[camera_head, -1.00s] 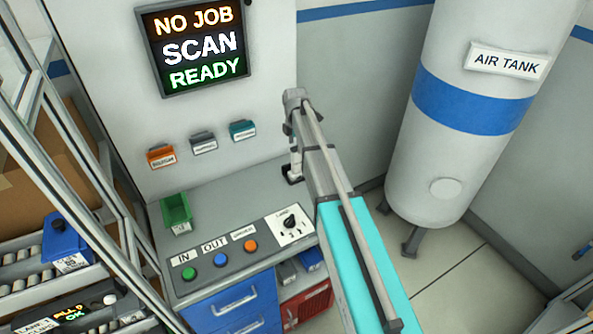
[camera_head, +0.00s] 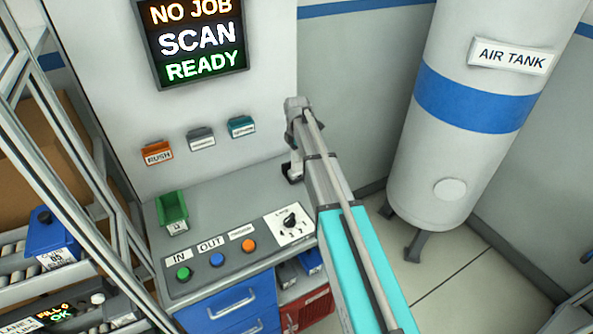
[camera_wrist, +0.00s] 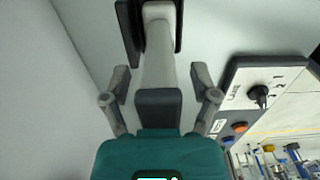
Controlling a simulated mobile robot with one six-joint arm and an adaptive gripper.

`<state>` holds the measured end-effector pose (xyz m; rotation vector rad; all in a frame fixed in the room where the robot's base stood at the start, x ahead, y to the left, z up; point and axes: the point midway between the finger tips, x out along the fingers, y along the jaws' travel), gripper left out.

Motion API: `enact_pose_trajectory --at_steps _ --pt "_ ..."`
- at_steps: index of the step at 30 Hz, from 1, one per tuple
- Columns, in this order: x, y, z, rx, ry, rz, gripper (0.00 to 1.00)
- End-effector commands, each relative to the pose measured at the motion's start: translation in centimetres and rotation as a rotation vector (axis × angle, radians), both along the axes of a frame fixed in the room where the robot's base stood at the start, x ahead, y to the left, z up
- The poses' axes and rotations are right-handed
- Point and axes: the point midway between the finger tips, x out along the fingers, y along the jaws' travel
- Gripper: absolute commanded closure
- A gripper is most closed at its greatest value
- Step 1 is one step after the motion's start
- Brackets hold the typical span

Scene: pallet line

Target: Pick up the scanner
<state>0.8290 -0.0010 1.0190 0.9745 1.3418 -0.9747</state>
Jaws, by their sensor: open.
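The scanner (camera_wrist: 158,65) appears to be the pale, narrow, handle-like body in the middle of the wrist view, with dark holder-like pieces (camera_wrist: 130,32) beside its far end. My gripper (camera_wrist: 160,82) is open. Its two grey fingers stand on either side of the pale body, with gaps between, and I see no contact. A dark block at the near end covers part of it. In the head view my arm reaches to the back right corner of the bench, by a small dark foot (camera_head: 292,173); my arm largely hides the scanner there.
The grey bench (camera_head: 235,190) carries a green bin (camera_head: 172,210), coloured buttons (camera_head: 217,260) and a lane knob (camera_head: 290,220). Label holders (camera_head: 201,139) and a display (camera_head: 195,40) are on the wall. The air tank (camera_head: 460,120) stands right. A metal frame (camera_head: 75,170) is left.

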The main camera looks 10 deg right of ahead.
Motion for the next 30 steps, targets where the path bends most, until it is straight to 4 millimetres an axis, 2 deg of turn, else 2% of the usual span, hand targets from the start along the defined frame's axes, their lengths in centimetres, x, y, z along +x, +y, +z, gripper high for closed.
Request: enact_pose_trajectory --at_steps 14,26,27,30 --pt "0.01 -0.06 0.04 0.000 0.000 -0.001 0.23" --pt "0.00 -0.09 0.04 0.000 0.000 -0.001 0.95" --pt "0.00 -0.09 0.04 0.000 0.000 -0.001 1.00" --pt "0.00 -0.09 0.04 0.000 0.000 -0.001 1.00"
